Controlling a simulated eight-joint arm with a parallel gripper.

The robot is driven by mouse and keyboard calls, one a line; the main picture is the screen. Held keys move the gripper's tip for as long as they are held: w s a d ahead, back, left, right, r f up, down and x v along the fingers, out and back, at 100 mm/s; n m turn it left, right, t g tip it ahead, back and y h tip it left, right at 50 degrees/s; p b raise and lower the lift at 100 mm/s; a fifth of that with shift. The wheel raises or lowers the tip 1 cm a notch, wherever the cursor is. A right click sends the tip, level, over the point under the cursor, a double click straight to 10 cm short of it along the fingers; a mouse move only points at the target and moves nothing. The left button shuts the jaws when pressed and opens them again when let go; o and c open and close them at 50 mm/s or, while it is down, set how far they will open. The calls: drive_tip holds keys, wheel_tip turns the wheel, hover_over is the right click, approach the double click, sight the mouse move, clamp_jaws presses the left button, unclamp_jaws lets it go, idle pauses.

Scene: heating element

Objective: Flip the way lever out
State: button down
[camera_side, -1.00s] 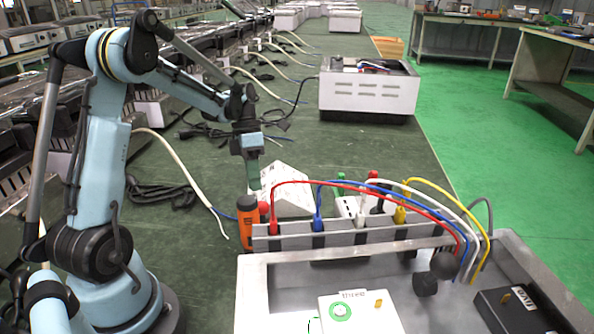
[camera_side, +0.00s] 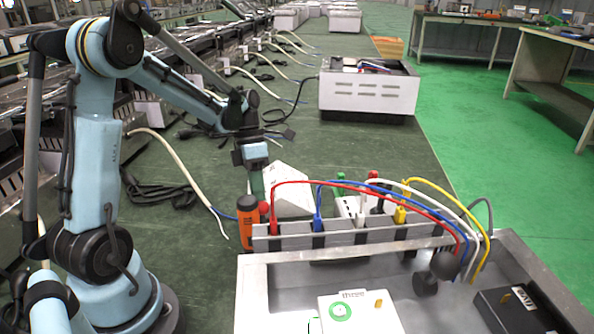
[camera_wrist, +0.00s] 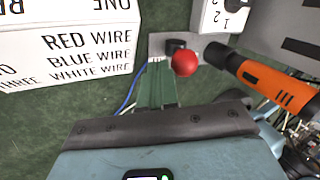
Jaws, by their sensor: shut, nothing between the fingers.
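No part reads as a way lever by label. A red ball knob (camera_wrist: 185,62) on a black mount (camera_wrist: 174,45) sits at the end of a grey plate in the wrist view. It also shows in the side view (camera_side: 264,208), beside an orange-and-black screwdriver (camera_side: 248,222). My gripper (camera_side: 258,192) points down just above and behind the red knob, its green fingers together and empty. In the wrist view the fingers (camera_wrist: 157,72) are left of the knob; contact cannot be told.
The screwdriver (camera_wrist: 275,82) lies close right of the knob. A white labelled block (camera_wrist: 70,45) is on the left. Red, blue, white and yellow wires (camera_side: 400,190) arch over the terminal strip (camera_side: 340,236). The metal tray (camera_side: 250,285) is in front.

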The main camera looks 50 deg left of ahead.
sight(262, 212)
drive_tip(key=shift+s+d+r+y, duration=0.1)
drive_tip(key=shift+d+r+y, duration=0.1)
drive_tip(key=shift+y, duration=0.3)
drive_tip(key=shift+s+d+r+t+y, duration=0.15)
drive_tip(key=shift+d+t+y, duration=0.1)
drive_tip(key=shift+t+y, duration=0.45)
drive_tip(key=shift+s+d+r, duration=0.15)
drive_tip(key=shift+d, duration=0.1)
drive_tip(key=shift+s+d+r+t+y, duration=0.2)
drive_tip(key=shift+s+d+y, duration=0.1)
drive_tip(key=shift+d, duration=0.1)
drive_tip(key=shift+s+d+r+t+y, duration=0.1)
drive_tip(key=shift+s+d+t+y, duration=0.1)
drive_tip(key=shift+d+y, duration=0.15)
drive_tip(key=shift+s+d+r, duration=0.1)
drive_tip(key=shift+s+d, duration=0.1)
drive_tip(key=shift+d, duration=0.2)
